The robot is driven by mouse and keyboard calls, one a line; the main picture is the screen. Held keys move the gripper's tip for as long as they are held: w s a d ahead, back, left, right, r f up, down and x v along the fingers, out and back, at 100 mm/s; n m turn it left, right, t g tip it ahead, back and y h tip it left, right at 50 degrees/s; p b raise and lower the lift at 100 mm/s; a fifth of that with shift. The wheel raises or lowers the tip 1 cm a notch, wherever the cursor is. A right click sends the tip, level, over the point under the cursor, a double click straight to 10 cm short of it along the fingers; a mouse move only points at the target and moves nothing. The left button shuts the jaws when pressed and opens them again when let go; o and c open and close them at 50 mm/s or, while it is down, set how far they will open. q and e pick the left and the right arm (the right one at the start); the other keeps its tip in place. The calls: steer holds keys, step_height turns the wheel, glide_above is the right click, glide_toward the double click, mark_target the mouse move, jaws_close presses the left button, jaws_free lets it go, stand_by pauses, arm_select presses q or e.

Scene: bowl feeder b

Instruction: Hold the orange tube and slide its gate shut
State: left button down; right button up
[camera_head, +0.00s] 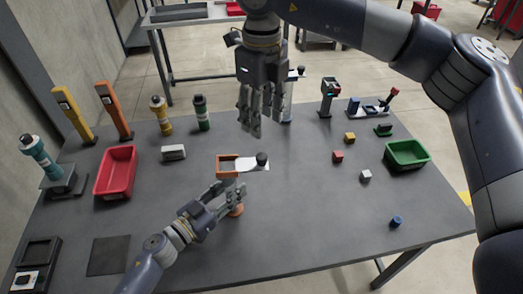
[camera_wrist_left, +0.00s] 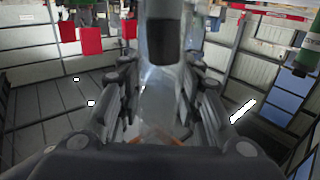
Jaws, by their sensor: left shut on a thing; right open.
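The orange tube has an orange top frame (camera_head: 227,172) and an orange foot (camera_head: 237,210) on the table. Its gate, a white plate (camera_head: 250,164) with a black knob (camera_head: 262,158), sticks out to the right of the frame. My left gripper (camera_head: 234,193) is shut on the tube below the frame. In the left wrist view, the clear tube body (camera_wrist_left: 160,95) stands between the fingers, with a dark piece (camera_wrist_left: 165,40) seen at it. My right gripper (camera_head: 250,122) is open and empty, above and behind the gate, apart from it.
A red bin (camera_head: 117,172) stands at the left and a green bin (camera_head: 407,153) at the right. Another tube with a blue foot (camera_head: 287,117) stands behind my right gripper. Small red (camera_head: 338,156), yellow (camera_head: 349,138) and white (camera_head: 365,175) cubes lie at right. The front right table is mostly clear.

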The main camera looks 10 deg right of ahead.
mark_target(262, 155)
step_height(262, 155, down, 11)
steer(key=shift+r, duration=0.1)
steer(key=shift+c, duration=0.5)
jaws_close()
